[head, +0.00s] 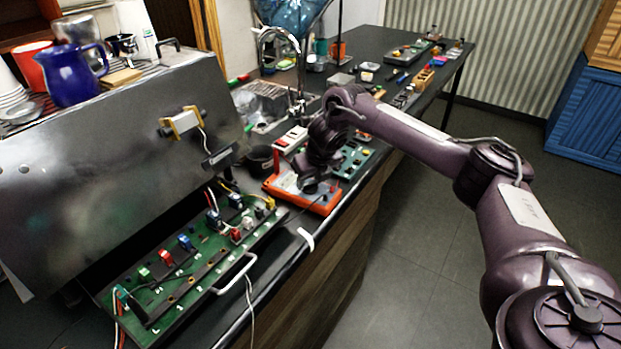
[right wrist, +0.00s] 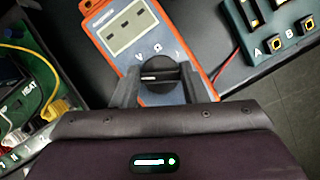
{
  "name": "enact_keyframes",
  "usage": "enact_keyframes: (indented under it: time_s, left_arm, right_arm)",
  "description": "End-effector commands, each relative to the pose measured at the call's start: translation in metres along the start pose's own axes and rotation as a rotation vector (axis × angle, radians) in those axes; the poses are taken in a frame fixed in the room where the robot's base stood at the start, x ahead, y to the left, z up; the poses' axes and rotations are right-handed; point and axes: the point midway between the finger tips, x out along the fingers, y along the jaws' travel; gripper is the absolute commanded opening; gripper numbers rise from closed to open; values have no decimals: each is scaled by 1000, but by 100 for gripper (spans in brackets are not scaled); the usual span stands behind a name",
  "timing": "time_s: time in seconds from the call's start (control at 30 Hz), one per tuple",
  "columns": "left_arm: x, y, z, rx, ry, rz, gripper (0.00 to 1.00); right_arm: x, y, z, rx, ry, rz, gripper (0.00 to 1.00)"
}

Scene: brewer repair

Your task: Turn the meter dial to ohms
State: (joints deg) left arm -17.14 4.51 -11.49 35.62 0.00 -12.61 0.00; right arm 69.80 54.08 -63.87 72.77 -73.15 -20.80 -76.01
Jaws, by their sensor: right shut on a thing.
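The meter (head: 325,206) is an orange-edged unit with a grey face lying on the counter. In the right wrist view the meter (right wrist: 104,14) shows its display with dashes and small symbols below it. Its round dark dial (right wrist: 158,68) is between the fingers of my right gripper (right wrist: 156,78), which is shut on it from above. In the head view my right gripper (head: 312,178) is over the meter and hides the dial. Which symbol the dial points to cannot be made out. My left gripper is not in view.
A teal box with terminals A and B (right wrist: 262,30) sits beside the meter. A green circuit board (head: 185,262) with wires and a handle is at the front left, below the steel brewer (head: 110,150). A red lead runs near the meter. More parts lie on the far counter.

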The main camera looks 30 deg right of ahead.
Motion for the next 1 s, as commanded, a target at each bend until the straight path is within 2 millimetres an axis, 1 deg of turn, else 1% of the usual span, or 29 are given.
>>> enact_keyframes:
  time_s: [0.17, 0.37, 1.0]
  left_arm:
    - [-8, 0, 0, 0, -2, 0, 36]
    - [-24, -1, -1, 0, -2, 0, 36]
    - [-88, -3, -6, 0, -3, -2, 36]
  right_arm:
    - [-2, 1, 1, 55, 0, -22, 17]
    - [-4, 2, 2, 181, 1, -74, 17]
    - [-5, 5, 4, 740, 0, -305, 17]
